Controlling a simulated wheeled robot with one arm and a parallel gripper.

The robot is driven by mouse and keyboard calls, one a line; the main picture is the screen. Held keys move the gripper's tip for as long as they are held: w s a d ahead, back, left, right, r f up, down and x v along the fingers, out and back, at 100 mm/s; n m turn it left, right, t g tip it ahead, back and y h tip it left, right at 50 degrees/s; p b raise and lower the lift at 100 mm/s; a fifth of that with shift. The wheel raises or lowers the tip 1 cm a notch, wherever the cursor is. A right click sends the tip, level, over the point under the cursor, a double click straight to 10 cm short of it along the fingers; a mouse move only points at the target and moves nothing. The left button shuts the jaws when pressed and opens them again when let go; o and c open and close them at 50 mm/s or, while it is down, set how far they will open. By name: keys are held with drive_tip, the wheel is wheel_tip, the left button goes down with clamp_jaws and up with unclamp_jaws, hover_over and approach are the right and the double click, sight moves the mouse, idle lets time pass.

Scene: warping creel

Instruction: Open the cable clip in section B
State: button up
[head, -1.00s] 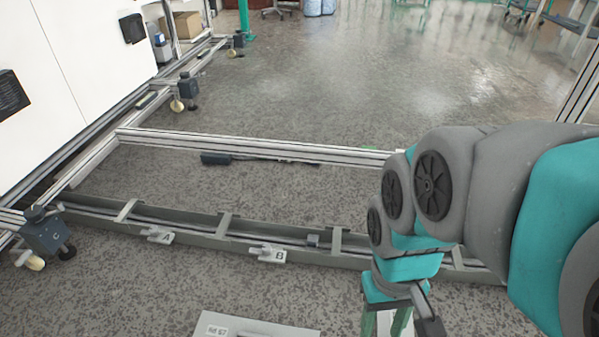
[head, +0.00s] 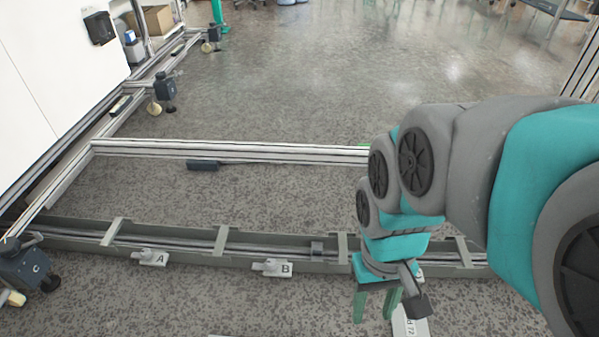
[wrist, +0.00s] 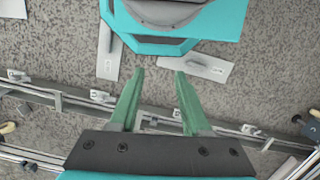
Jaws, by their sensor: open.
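A grey cable tray (head: 180,246) runs across the floor, split by upright dividers. Tag B (head: 272,267) sits on its near edge. A small dark grey block, seemingly the cable clip (head: 317,247), sits on the cables in that section, left of a divider. Whether it is open or shut is too small to tell. My gripper (head: 373,315) is open and empty, to the right of and nearer than the clip, fingers pointing down. In the wrist view, my gripper's fingertips (wrist: 160,72) are apart over the floor, and what looks like the clip (wrist: 148,121) shows between the fingers.
Tag A (head: 151,257) is farther left on the tray. A pale plate (head: 410,322) lies on the floor by my gripper. A metal rail (head: 230,151) crosses behind the tray, with a dark-handled tool (head: 203,165) beside it. Open floor lies beyond.

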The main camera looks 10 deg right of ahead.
drive_tip(key=shift+w+m, duration=0.5)
drive_tip(key=shift+w, duration=0.5)
drive_tip(key=m+t+b, duration=0.1)
drive_tip(key=m+t, duration=0.1)
drive_tip(key=m, duration=1.7)
hover_over(316, 252)
wheel_tip(316, 252, down, 35)
drive_tip(key=shift+w+f, duration=0.15)
drive_tip(key=shift+f, duration=0.35)
drive_tip(key=shift+f+b, duration=0.3)
drive_tip(key=shift+f, duration=3.55)
